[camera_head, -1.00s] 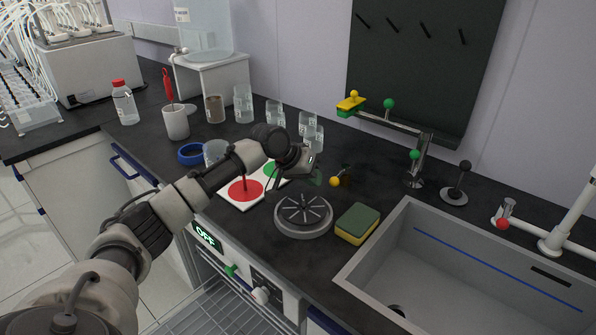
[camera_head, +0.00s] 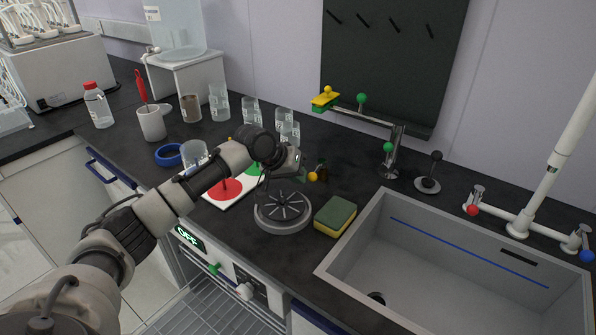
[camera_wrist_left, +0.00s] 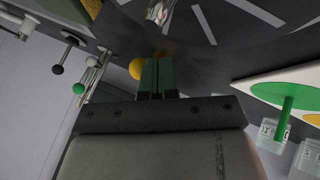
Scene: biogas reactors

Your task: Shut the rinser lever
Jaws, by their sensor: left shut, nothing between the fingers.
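The rinser (camera_head: 283,211) is a round grey unit with a star of pale ribs, set on the dark counter left of the sink. A yellow ball knob (camera_head: 313,177), which looks like its lever's end, is just behind it to the right. My left gripper (camera_head: 302,176) is low over the counter behind the rinser, just left of the knob. In the left wrist view its dark green fingers (camera_wrist_left: 158,78) are together and empty, with the yellow ball (camera_wrist_left: 137,69) close beside them. Whether they touch is unclear. The lever's shaft is mostly hidden. My right gripper is out of view.
A yellow-green sponge (camera_head: 335,215) lies right of the rinser, beside the sink (camera_head: 330,270). Several glasses (camera_head: 250,110) and a red-green board (camera_head: 225,192) are to the left.

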